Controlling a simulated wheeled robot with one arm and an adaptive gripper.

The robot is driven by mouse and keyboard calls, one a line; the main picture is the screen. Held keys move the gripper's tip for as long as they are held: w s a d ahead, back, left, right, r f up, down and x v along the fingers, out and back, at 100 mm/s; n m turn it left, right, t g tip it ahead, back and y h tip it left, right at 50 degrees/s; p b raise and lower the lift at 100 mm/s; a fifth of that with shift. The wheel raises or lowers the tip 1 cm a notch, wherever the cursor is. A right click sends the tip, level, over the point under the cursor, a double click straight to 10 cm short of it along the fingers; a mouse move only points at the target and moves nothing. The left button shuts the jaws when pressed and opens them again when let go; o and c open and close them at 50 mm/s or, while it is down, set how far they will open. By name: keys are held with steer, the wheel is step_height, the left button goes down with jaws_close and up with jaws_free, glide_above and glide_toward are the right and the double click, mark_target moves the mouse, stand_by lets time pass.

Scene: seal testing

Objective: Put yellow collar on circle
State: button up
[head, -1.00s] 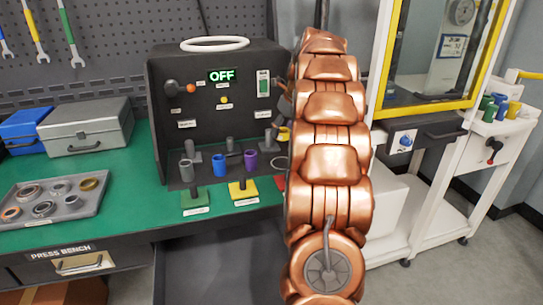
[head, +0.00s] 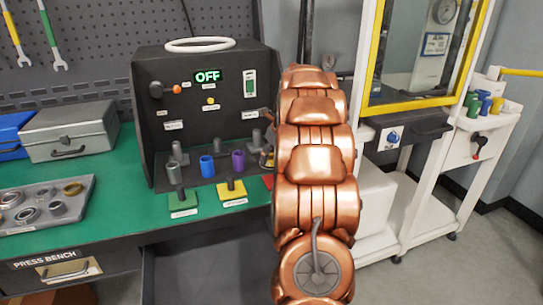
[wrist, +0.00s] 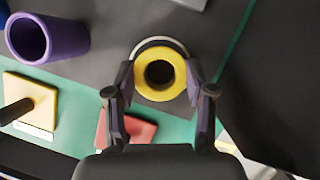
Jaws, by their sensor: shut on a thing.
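The yellow collar (wrist: 160,95) is between the fingertips of my gripper (wrist: 160,72) in the wrist view, and the gripper is shut on it. I look down into the collar's dark hole. A white circle (wrist: 156,40) shows as an arc just beyond the collar's far edge; the collar covers most of it. I cannot tell whether the collar touches the surface. In the head view a small part of the yellow collar (head: 267,160) shows at the left edge of my copper arm, which hides most of the gripper and the circle.
A purple collar (wrist: 40,40) stands left of my gripper in the wrist view, by a yellow base (wrist: 33,93) with a post. A red base (wrist: 125,130) lies under the fingers. In the head view, a blue collar (head: 207,167) stands near the purple one. The panel (head: 145,110) rises behind.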

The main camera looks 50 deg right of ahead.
steer(key=o, duration=1.4)
steer(key=shift+f, duration=0.1)
steer(key=shift+o, duration=0.2)
steer(key=v, duration=1.2)
steer(key=shift+p, duration=0.45)
